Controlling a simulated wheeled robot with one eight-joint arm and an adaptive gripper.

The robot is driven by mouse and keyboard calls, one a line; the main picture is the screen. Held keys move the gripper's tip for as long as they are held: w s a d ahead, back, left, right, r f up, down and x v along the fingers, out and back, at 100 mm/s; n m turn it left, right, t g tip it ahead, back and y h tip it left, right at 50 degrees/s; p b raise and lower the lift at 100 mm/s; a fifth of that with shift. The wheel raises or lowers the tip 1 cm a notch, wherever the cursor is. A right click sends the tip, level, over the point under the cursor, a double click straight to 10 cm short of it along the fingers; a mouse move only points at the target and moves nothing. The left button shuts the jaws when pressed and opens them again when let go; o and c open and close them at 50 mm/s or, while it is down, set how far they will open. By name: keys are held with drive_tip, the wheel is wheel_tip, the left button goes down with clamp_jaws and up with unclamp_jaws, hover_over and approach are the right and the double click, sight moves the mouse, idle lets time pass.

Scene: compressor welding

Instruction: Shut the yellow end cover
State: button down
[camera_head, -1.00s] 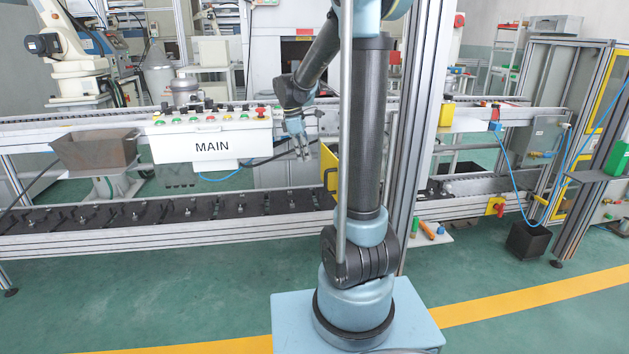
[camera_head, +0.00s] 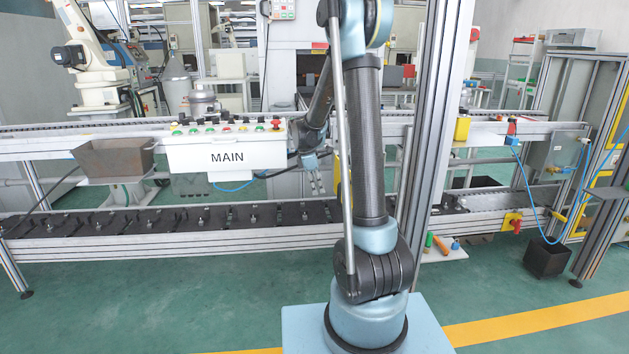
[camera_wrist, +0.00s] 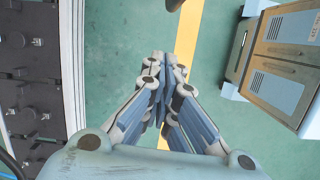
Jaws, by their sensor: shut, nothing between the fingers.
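A yellow piece (camera_head: 337,172), which may be the end cover, shows as a narrow sliver beside the lower black track. My arm hides most of it, so I cannot tell how far it is open. My gripper (camera_head: 318,185) hangs just left of it, to the right of the MAIN panel; I cannot tell whether they touch. In the wrist view my gripper (camera_wrist: 160,95) has its fingers together with nothing between them, over green floor. No yellow cover is recognisable in that view.
The white MAIN button panel (camera_head: 227,157) and a brown bin (camera_head: 115,158) are left of my gripper. The lower track (camera_head: 170,220) runs below. A metal post (camera_head: 427,130) stands right. The wrist view shows a vented cabinet (camera_wrist: 285,65) at right.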

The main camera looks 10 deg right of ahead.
drive_tip(key=shift+s+d+f, duration=0.1)
drive_tip(key=shift+d+f, duration=0.1)
drive_tip(key=shift+d, duration=0.55)
drive_tip(key=shift+s+d+f, duration=0.1)
drive_tip(key=shift+d+f, duration=0.1)
drive_tip(key=shift+d, duration=0.5)
drive_tip(key=shift+d+f, duration=0.2)
drive_tip(key=shift+d, duration=0.55)
